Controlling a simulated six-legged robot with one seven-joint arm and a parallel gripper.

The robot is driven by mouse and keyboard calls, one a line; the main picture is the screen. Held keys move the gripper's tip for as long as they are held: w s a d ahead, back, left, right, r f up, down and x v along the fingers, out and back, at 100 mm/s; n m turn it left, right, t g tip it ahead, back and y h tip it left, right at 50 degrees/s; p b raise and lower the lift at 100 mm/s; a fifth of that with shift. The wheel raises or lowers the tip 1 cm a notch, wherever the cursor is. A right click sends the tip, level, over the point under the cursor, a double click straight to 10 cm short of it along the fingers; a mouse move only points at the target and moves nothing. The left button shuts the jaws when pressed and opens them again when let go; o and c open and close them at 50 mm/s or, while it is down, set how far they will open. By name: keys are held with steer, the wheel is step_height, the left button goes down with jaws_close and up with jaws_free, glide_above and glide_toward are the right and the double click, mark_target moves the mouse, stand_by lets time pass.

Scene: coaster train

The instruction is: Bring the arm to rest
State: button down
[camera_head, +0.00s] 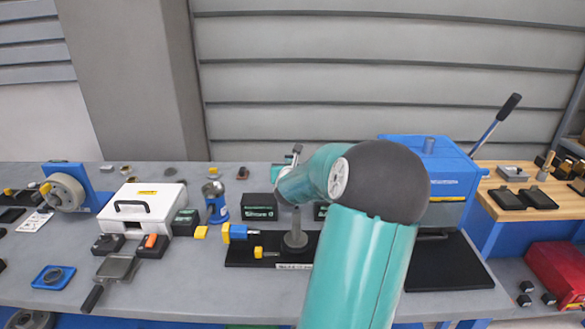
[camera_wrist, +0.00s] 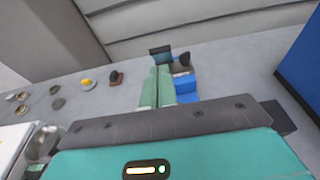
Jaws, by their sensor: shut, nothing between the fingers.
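My teal arm (camera_head: 362,270) rises from the bottom of the head view to a dark rounded joint, then bends left and away over the grey workbench (camera_head: 215,290). My gripper is not clearly seen in the head view; the arm hides that part. In the wrist view my gripper (camera_wrist: 157,72) shows as two pale green fingers side by side, closed together with nothing between them. The fingers point away over the bench's back part, in front of a small blue item (camera_wrist: 184,86) and a dark block (camera_wrist: 160,53). I cannot tell whether they touch these.
A white case (camera_head: 142,205) with a black handle stands left. A blue machine with a lever (camera_head: 435,180) stands right of my arm, behind a black mat (camera_head: 450,268). A black board (camera_head: 245,250) carries a grey post. A wooden bench (camera_head: 530,205) is at far right.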

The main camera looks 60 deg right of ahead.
steer(key=shift+a, duration=0.1)
stand_by(0.3)
steer(key=w+a+n+t+y, duration=0.2)
steer(key=w+a+n+y, duration=0.2)
steer(key=w+a+n, duration=0.85)
steer(key=w+a+r+n+y, duration=0.15)
steer(key=a+n+y, duration=0.25)
steer(key=a+n, duration=1.05)
steer(key=s+a+r+n+y, duration=0.1)
steer(key=s+a+n, duration=0.15)
steer(key=a, duration=0.55)
steer(key=s+a+r+n+g+y, duration=0.1)
steer(key=s+a+n, duration=0.1)
steer(key=a+n, duration=0.35)
steer(key=s+a+r+n+y, duration=0.1)
steer(key=s+a, duration=0.2)
steer(key=a, duration=0.7)
steer(key=s+a+f+n+g+y, duration=0.1)
steer(key=s+a+n+g+y, duration=0.1)
steer(key=s+a+n, duration=0.7)
steer(key=s+n, duration=0.3)
steer(key=shift+s+a+g+y, duration=0.2)
steer(key=shift+s+g+y, duration=0.1)
